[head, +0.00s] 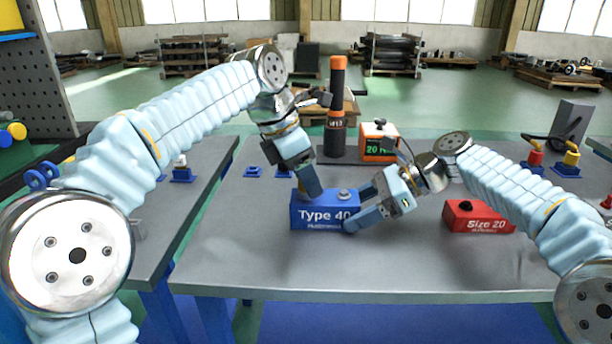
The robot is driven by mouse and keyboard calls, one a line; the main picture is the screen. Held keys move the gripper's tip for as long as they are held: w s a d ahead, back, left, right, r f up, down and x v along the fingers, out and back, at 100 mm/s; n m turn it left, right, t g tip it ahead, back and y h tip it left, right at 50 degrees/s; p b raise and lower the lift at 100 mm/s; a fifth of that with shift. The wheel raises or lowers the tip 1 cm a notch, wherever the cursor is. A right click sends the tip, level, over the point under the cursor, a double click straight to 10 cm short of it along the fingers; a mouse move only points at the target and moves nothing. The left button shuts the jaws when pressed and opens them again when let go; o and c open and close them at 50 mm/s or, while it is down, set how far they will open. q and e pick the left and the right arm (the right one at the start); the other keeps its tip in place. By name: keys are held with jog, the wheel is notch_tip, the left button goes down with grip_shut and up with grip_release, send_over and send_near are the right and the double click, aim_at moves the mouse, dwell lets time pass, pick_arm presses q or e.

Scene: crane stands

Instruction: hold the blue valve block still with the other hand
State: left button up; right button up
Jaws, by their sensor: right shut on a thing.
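The blue valve block (312,214), lettered "Type 40", stands upright on the grey table in the head view. A round metal fitting (344,193) sits on its top toward the right. My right gripper (360,207) is shut on the right end of the block, one finger toward the back and one at the front. My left gripper (314,192) points down at the top left of the block. Its fingers overlap in the view, so its opening is hidden, and I cannot tell whether it touches the block.
A red "Size 20" block (478,217) lies to the right under my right arm. Behind stand a dark cylinder with orange bands (336,120) and an orange box with a green display (379,142). Small blue parts (253,171) lie back left. The table's front is clear.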

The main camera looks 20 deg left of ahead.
pick_arm(q)
grip_shut()
jog(key=m+g, duration=0.1)
jog(key=m, duration=0.2)
jog(key=shift+w+m+h, duration=0.1)
jog(key=shift+m+h, duration=0.2)
jog(key=shift+a+m+g, duration=0.1)
jog(key=shift+m+g, duration=0.3)
jog(key=shift+m, duration=0.4)
jog(key=shift+f+m+g, duration=0.1)
jog(key=shift+m+g, duration=0.2)
jog(key=shift+m, duration=0.2)
jog(key=m+g, duration=0.1)
jog(key=m, duration=0.3)
jog(key=shift+o, duration=1.9)
grip_release()
jog(key=shift+c, duration=0.8)
